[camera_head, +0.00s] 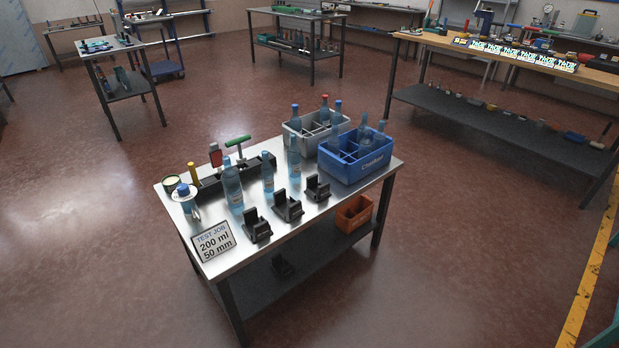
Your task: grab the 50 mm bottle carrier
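Three black bottle carriers stand in a row along the front of the steel-topped table (240,250): a left one (257,229), a middle one (288,207) and a right one (317,189). Any size marks on them are too small to read, so I cannot tell which is 50 mm. A sign (213,242) at the table's front left corner reads "TEST JOB 200 ml 50 mm". My gripper is not in view.
Blue bottles, such as a large one (233,187), stand just behind the carriers. A grey crate (309,143) and a blue crate (352,168) hold bottles at the table's right. An orange bin (354,214) sits below. Open floor (110,270) surrounds the table.

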